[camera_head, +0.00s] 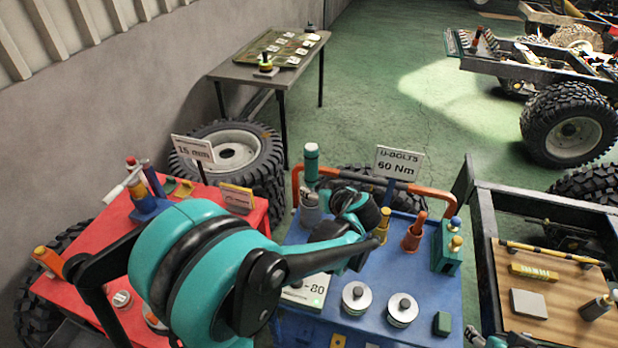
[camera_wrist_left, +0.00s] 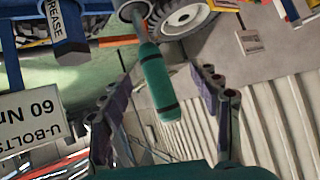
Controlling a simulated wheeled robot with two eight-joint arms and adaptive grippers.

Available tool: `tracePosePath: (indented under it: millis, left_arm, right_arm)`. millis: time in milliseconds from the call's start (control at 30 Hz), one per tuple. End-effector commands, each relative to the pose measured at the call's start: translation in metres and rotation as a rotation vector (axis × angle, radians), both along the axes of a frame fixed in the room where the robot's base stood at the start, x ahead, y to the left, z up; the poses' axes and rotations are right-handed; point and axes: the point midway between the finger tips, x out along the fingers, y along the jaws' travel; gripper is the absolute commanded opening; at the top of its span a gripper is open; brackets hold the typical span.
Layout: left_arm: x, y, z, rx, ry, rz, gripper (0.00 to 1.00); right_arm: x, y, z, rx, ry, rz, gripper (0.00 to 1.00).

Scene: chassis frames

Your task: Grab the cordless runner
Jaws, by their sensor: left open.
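I take the cordless runner (camera_head: 311,158) to be the upright teal cylinder with dark bands at the back left of the blue bench. In the left wrist view the teal cylinder (camera_wrist_left: 160,85) shows tilted, in the space between my fingers, with clear gaps on both sides. My left gripper (camera_head: 330,190) is beside it, partly hidden by my own teal arm. Its two fingers (camera_wrist_left: 165,95) are spread and hold nothing. The cylinder's lower part is hard to make out in the head view. Only a teal and black bit of my right arm shows at the bottom edge.
An orange-ended bar (camera_head: 390,183) runs behind the blue bench (camera_head: 440,290), near a "60 Nm" sign (camera_head: 399,162). A grease container (camera_wrist_left: 66,30) stands close to the cylinder. A red bench (camera_head: 110,240) is at left, a wooden-topped chassis (camera_head: 540,270) at right.

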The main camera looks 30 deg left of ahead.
Motion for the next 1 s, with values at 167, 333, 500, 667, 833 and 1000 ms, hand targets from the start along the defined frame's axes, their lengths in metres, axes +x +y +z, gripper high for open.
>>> tracePosePath:
  millis: [167, 333, 500, 667, 833, 1000]
  left_arm:
    - [0.039, 0.012, 0.001, 0.087, -0.174, 0.124, 0.62]
    - [0.053, 0.016, -0.001, 0.128, -0.276, 0.174, 0.62]
    - [0.061, 0.027, -0.006, 0.137, -0.301, 0.188, 0.62]
    - [0.069, 0.041, -0.011, 0.135, -0.3, 0.187, 0.62]
    - [0.076, 0.058, -0.019, 0.136, -0.299, 0.188, 0.62]
    - [0.088, 0.079, -0.026, 0.136, -0.299, 0.187, 0.62]
  right_arm:
    - [0.0, 0.0, 0.014, 0.0, 0.0, 0.0, 0.51]
    - [0.0, 0.0, 0.018, 0.0, 0.0, 0.0, 0.51]
    - [0.0, 0.0, 0.016, 0.0, 0.0, 0.0, 0.51]
    - [0.0, 0.0, 0.013, 0.0, 0.0, 0.0, 0.51]
    - [0.0, 0.0, 0.008, 0.0, 0.0, 0.0, 0.51]
    - [0.0, 0.0, 0.004, 0.0, 0.0, 0.0, 0.51]
